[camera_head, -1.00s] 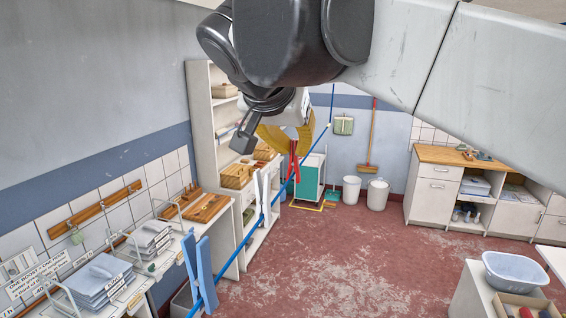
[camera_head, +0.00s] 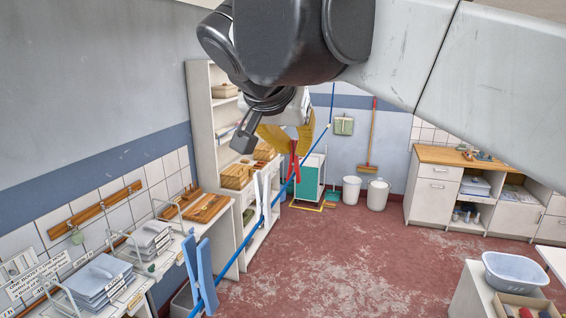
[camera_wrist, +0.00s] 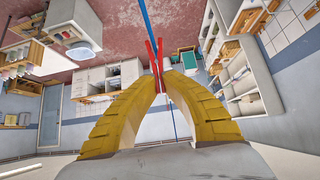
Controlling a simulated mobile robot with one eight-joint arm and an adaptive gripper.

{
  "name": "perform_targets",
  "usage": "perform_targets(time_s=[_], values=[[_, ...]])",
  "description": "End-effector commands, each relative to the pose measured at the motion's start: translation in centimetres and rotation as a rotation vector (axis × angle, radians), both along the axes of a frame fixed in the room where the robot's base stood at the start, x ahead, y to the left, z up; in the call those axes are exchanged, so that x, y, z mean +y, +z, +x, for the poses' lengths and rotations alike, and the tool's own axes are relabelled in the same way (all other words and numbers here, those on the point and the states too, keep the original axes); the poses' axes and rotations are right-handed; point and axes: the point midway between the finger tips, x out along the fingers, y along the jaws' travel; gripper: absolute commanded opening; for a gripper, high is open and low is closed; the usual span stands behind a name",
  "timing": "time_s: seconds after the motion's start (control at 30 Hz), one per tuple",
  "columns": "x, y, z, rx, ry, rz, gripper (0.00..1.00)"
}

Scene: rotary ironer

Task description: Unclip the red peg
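The red peg (camera_head: 294,163) stands upright at the blue line (camera_head: 272,211), below my gripper in the head view. My gripper's yellow fingers (camera_head: 287,138) are at the peg's upper end. In the wrist view the two yellow fingers (camera_wrist: 159,76) curve together and close on the red peg (camera_wrist: 160,58) from both sides. The peg's two red ends spread apart beyond the fingertips. The blue line (camera_wrist: 147,15) passes behind the peg. Whether the peg's jaws still grip the line is too small to tell.
A white peg (camera_head: 262,192) and a large blue peg (camera_head: 199,272) are on the same line, nearer the camera. Shelves (camera_head: 198,110) and a worktop with folded linen (camera_head: 98,275) stand left. A blue basin (camera_head: 515,271) is at the right. The red floor between is clear.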

Motion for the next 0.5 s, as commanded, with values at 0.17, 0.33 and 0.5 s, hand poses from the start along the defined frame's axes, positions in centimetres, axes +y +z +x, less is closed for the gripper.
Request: perform_targets(time_s=[0.17, 0.33, 0.5], values=[[-0.2, 1.2, -0.1, 0.0, 0.0, 0.0, 0.0], [-0.3, 2.1, -0.1, 0.0, 0.0, 0.0, 0.0], [-0.5, 3.0, -0.1, 0.0, -0.001, 0.001, 0.0]])
